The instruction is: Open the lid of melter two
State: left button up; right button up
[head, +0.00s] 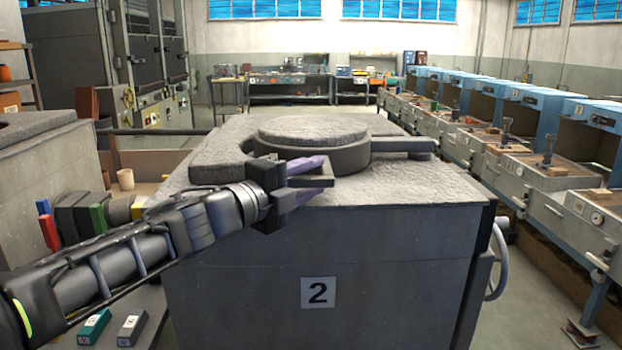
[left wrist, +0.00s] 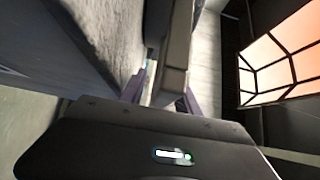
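Melter two (head: 340,235) is a grey block with a "2" plate on its front. Its round, rough grey lid (head: 312,130) lies flat and closed over the top opening. A grey bar (head: 308,181), apparently the lid's handle, juts out at the lid's front. My left gripper (head: 325,177) reaches in from the left, its purple fingers spread above and below this bar. In the left wrist view the bar (left wrist: 177,55) runs between the fingers, with a gap beside one finger. Contact is not clear. My right gripper is not in view.
A thick bar (head: 405,145) extends right from the lid. A handwheel (head: 492,262) is on the melter's right side. A row of blue-hooded workstations (head: 550,180) lines the right. Another grey furnace block (head: 40,190) stands at left. The space above the lid is clear.

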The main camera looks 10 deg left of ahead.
pick_arm(q)
grip_shut()
dwell(0.4)
dwell(1.1)
